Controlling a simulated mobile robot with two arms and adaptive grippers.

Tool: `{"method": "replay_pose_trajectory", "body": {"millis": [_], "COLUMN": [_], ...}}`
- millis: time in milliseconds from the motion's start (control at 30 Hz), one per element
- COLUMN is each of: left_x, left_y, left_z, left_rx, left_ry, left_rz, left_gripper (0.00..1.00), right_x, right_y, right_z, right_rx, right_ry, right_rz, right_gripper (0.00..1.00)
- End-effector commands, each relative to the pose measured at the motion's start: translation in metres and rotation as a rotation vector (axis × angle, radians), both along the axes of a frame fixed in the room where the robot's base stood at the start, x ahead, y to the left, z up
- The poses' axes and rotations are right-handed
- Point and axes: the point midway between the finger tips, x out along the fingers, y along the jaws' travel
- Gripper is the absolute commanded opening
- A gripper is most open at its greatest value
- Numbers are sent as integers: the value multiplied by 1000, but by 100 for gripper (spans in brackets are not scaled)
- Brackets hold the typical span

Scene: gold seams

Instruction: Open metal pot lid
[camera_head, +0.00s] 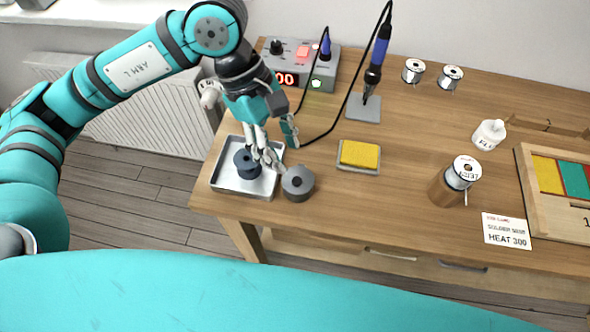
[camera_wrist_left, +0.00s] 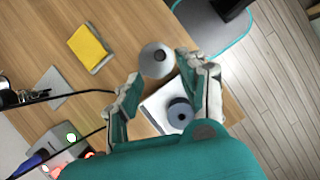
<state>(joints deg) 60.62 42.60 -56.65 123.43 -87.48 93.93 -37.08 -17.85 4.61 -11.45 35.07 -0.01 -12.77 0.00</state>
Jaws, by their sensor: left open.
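A squat grey metal pot (camera_head: 298,182) stands on the table's front left part, just right of a white tray. Its top has a small dark round spot in the middle; I cannot tell whether this is a knob or an opening. A dark blue-grey round piece with a raised centre (camera_head: 247,163) lies in the tray (camera_head: 228,179). My left gripper (camera_head: 272,150) is open and empty, above the tray and pot. In the left wrist view the pot (camera_wrist_left: 156,62) shows between the fingertips (camera_wrist_left: 160,70), and the dark piece (camera_wrist_left: 180,113) shows nearer the palm. My right gripper is out of view.
A yellow sponge (camera_head: 360,154), a soldering iron in its stand (camera_head: 364,107) and a control box (camera_head: 300,62) with a cable stand behind. A brown bottle (camera_head: 445,190), a white bottle (camera_head: 489,135) and a wooden tray (camera_head: 530,190) are to the right.

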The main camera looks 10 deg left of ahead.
Motion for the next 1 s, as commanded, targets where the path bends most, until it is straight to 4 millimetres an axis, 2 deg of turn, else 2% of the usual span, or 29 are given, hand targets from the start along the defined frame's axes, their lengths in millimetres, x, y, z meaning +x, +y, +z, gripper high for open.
{"method": "replay_pose_trajectory", "body": {"millis": [200, 400, 800, 1000], "left_x": [-8, -10, -11, -11], "left_y": [-16, -25, -27, -27], "left_z": [-40, -63, -71, -70], "left_rx": [-1, -1, -2, -2], "left_ry": [5, 2, 1, -1], "left_rz": [-2, 0, 0, 1], "left_gripper": [41, 41, 41, 15], "right_x": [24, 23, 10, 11], "right_y": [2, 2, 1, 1], "right_z": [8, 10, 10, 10], "right_rx": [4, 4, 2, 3], "right_ry": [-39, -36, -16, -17], "right_rz": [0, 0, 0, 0], "right_gripper": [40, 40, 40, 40]}}
